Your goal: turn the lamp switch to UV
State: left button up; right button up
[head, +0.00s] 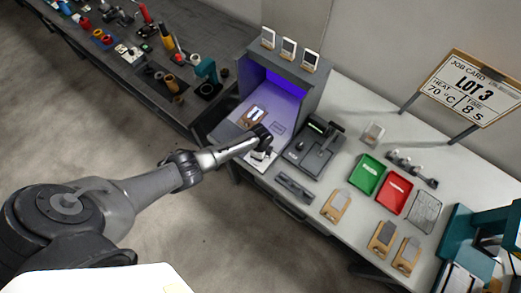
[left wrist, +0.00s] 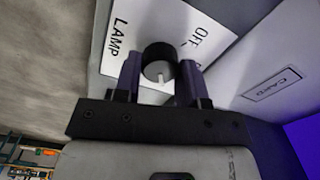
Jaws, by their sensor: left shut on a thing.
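The lamp switch is a round black knob (left wrist: 157,58) on a white plate (left wrist: 118,40) marked LAMP and OFF. Another marking on the plate is mostly hidden by a finger. My left gripper (left wrist: 160,70) is shut on the knob, one finger on each side. A white pointer mark on the knob points down in the left wrist view, toward the gripper body. In the head view my left gripper (head: 262,153) is at the front of the grey lamp booth (head: 310,82), hiding the knob. Violet light shows inside the booth. My right gripper is not in view.
A dark grey device (head: 312,146) stands right of the booth. Green (head: 367,174) and red (head: 394,191) trays lie farther right. A plate marked CARD (left wrist: 272,84) is beside the switch. The job card (head: 474,91) reads LOT 3.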

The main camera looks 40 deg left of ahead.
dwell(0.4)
pick_arm(q)
jog(key=o, duration=0.9)
jog(key=shift+r, duration=0.1)
jog(key=shift+r, duration=0.35)
notch_tip(320, 180, up, 13)
jog(key=shift+f+p, duration=0.1)
jog(key=shift+p, duration=0.85)
